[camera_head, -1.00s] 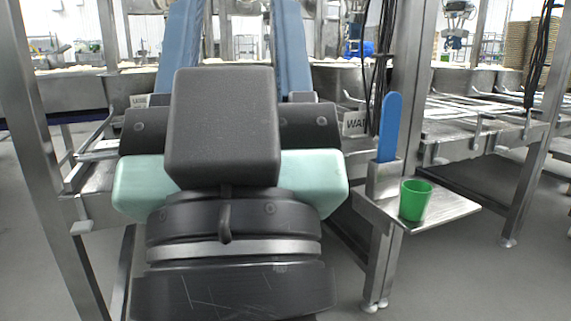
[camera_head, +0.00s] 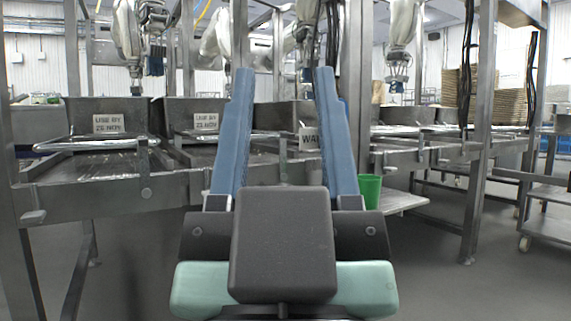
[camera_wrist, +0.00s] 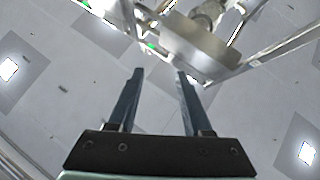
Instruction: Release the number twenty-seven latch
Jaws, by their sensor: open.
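My gripper (camera_head: 284,72) points upward in the middle of the head view, in front of the steel line. Its two long blue fingers stand wide apart with nothing between them. In the wrist view the open fingers (camera_wrist: 159,74) point toward a grey-white panelled surface with lights and steel framing. I see no readable number twenty-seven and cannot identify that latch. A small bracket-like metal fitting (camera_head: 145,190) sits on the conveyor's front rail at the left, apart from my gripper. What lies directly behind my fingers and wrist is hidden.
A green cup (camera_head: 370,190) stands on a side shelf (camera_head: 404,202), partly hidden by my right finger. Steel bins with "USE BY" labels (camera_head: 108,124) line the conveyor. White robot arms (camera_head: 402,30) hang above. Steel posts (camera_head: 478,130) stand at the right. Open floor shows at the lower right.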

